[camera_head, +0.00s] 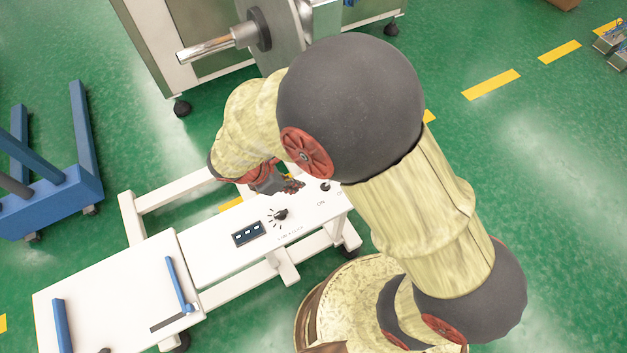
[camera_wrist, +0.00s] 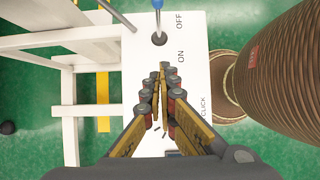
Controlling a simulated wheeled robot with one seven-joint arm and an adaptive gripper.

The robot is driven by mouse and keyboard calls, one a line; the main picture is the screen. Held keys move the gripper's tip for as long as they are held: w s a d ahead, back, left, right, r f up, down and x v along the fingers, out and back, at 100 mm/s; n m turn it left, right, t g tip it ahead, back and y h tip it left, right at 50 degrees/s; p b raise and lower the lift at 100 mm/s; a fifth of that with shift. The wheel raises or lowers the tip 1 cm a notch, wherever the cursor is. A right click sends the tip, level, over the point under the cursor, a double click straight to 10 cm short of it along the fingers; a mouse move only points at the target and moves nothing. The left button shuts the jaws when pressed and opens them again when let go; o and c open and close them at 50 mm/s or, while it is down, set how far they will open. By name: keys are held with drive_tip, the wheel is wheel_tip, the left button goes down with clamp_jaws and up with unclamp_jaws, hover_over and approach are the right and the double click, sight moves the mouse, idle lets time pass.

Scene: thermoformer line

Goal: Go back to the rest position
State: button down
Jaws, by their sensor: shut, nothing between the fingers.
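My gripper (camera_head: 293,186) hangs low over the white control panel (camera_head: 215,245), partly hidden by my arm in the head view. In the wrist view my gripper (camera_wrist: 162,70) is shut, its fingertips together with nothing between them. The fingers point toward a lever switch with a blue knob (camera_wrist: 158,5) on the panel. The switch lies beyond the fingertips, apart from them in the picture. The panel's ON and OFF labels show beside it. My arm is bent over the panel.
A dark rotary knob (camera_head: 280,214) and a small display (camera_head: 248,233) sit on the panel. A machine with a roller (camera_head: 210,48) stands behind. A blue wheeled frame (camera_head: 50,200) is at the left. Green floor at the right is largely clear.

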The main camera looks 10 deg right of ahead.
idle(0.4)
drive_tip(key=s+d+r+m+g+y, duration=0.2)
drive_tip(key=s+r+m, duration=0.3)
drive_tip(key=s+m, duration=0.3)
drive_tip(key=s+d+r+m+t+y, duration=0.1)
drive_tip(key=d+r+m+t+y, duration=0.1)
drive_tip(key=d+r+m, duration=0.4)
drive_tip(key=s+d+r+m+t+y, duration=0.1)
drive_tip(key=d+r+m+t, duration=0.3)
drive_tip(key=r, duration=1.2)
drive_tip(key=s+d+m, duration=0.1)
drive_tip(key=d+m, duration=0.1)
drive_tip(key=m, duration=0.1)
drive_tip(key=shift+s+r+y, duration=0.3)
drive_tip(key=shift+r+y, duration=0.1)
